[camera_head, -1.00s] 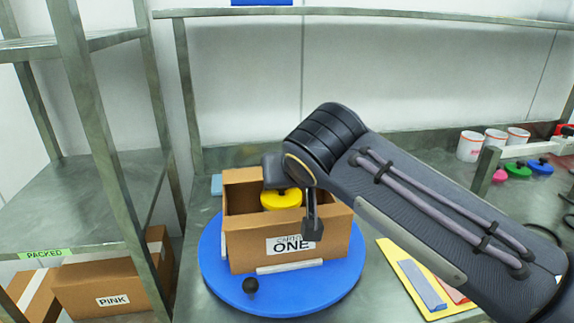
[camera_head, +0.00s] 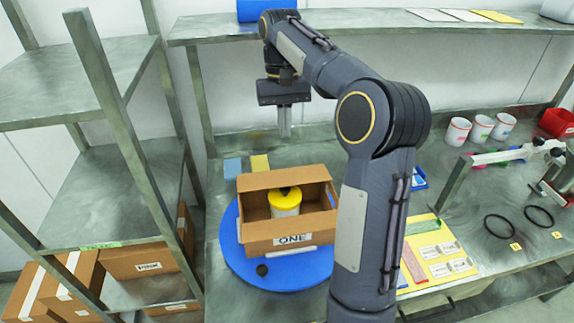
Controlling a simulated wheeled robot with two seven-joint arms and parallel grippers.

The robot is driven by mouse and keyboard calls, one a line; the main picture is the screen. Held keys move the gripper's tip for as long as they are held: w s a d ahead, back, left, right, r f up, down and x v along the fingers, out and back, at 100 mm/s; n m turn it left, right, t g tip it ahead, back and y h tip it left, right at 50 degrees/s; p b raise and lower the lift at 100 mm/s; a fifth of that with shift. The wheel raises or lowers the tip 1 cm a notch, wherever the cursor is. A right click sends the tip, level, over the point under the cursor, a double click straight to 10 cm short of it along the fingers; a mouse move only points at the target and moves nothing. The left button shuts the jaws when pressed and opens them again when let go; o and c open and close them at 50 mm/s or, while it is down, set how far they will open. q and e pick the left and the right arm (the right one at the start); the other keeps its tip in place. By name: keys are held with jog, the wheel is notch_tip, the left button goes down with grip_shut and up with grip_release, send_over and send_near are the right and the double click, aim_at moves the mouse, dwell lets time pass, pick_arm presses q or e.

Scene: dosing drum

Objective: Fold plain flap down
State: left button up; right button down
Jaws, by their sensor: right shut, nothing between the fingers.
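The open brown carton (camera_head: 262,228) marked "ONE" stands on a round blue turntable (camera_head: 232,252). A white can with a yellow lid (camera_head: 285,203) stands inside it. A plain brown flap (camera_head: 285,178) stands up along the carton's back side; part of the right side is hidden behind my arm. My right gripper (camera_head: 284,135) points down behind and above the carton, apart from it, shut and empty. My left gripper is not in view.
A blue block (camera_head: 232,168) and a yellow block (camera_head: 259,164) lie behind the carton. A metal shelf rack (camera_head: 125,175) with packed cartons stands at left. White cups (camera_head: 481,128) and black rings (camera_head: 500,226) are on the right. An overhead shelf (camera_head: 380,30) runs along the back.

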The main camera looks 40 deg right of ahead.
aim_at(288, 185)
jog(key=f, duration=0.4)
jog(key=s+f, duration=0.1)
jog(key=f, duration=0.3)
jog(key=s+a+f, duration=0.1)
jog(key=f, duration=0.4)
jog(key=shift+s+a, duration=0.1)
jog(key=b, duration=0.1)
jog(key=f+t+b, duration=0.1)
jog(key=b, duration=0.1)
jog(key=shift+s+a+f+h, duration=0.1)
jog(key=shift+s+f+h, duration=0.1)
jog(key=shift+s+h, duration=0.1)
jog(key=shift+s+a+f, duration=0.1)
jog(key=shift+f, duration=0.15)
